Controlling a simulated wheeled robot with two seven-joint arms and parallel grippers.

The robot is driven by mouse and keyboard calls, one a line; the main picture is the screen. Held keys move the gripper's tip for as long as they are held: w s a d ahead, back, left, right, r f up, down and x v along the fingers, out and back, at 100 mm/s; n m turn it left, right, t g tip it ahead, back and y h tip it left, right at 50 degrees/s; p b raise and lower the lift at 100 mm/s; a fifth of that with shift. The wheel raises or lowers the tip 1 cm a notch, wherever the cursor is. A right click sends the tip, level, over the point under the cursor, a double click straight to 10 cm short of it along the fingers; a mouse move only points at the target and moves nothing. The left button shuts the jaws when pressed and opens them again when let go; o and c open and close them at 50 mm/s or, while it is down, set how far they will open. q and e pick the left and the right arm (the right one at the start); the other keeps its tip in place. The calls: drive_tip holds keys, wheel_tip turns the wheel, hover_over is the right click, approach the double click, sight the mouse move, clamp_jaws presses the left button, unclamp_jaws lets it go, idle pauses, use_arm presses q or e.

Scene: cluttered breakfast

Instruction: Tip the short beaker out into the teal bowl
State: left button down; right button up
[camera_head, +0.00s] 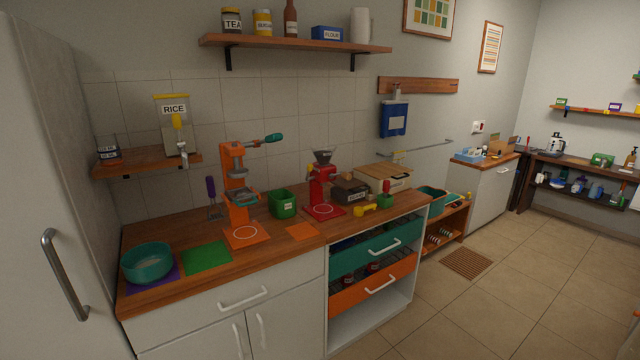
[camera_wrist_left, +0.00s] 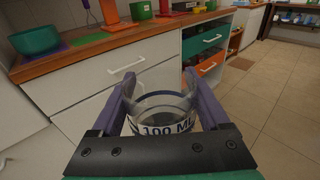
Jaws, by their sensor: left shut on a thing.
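The teal bowl (camera_head: 147,264) stands on a purple mat (camera_head: 172,280) at the left end of the wooden counter. It also shows at the upper left of the left wrist view (camera_wrist_left: 36,41). The beaker is in front of the white cabinets, apart from the bowl. I cannot make out what is in it. Neither gripper shows in the head view.
A green mat (camera_head: 207,256) lies right of the bowl. An orange machine (camera_head: 237,190), a green container (camera_head: 283,204) and a red grinder (camera_head: 322,186) stand further right on the counter (camera_head: 290,250). A shelf with a rice dispenser (camera_head: 174,125) hangs above.

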use_arm(q)
drive_tip(key=shift+n+y, duration=0.6)
drive_tip(key=shift+y, duration=0.3)
drive_tip(key=s, duration=0.4)
drive_tip(key=shift+s+a+f, duration=0.25)
drive_tip(key=shift+s, duration=0.15)
drive_tip(key=shift+s+a, duration=0.2)
